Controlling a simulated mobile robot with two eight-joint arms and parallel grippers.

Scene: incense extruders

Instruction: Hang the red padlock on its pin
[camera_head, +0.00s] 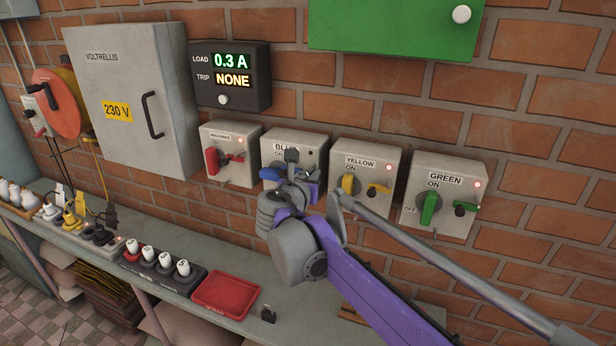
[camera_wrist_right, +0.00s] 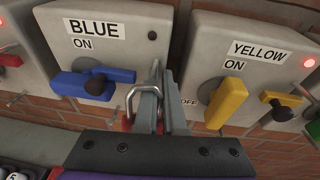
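The red padlock (camera_wrist_right: 126,122) is at my right gripper (camera_wrist_right: 163,98) in the right wrist view. Its steel shackle stands up beside the finger, and only small red parts of its body show. The gripper fingers are close together on it. In the head view my right gripper (camera_head: 291,162) is in front of the BLUE switch box and hides the padlock. The BLUE box has a blue handle (camera_wrist_right: 68,84) lying sideways and a blue tab with a dark pin (camera_wrist_right: 95,84), left of the shackle and apart from it. My left gripper is not in view.
The red (camera_head: 220,152), YELLOW (camera_head: 347,157) and GREEN (camera_head: 447,180) switch boxes have lit red lamps; BLUE's lamp (camera_wrist_right: 152,35) is dark. On the bench are a red tray (camera_head: 226,295), a dark padlock (camera_head: 268,314) and several numbered white-topped pieces. The LOAD panel (camera_head: 231,97) reads 0.3 A.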

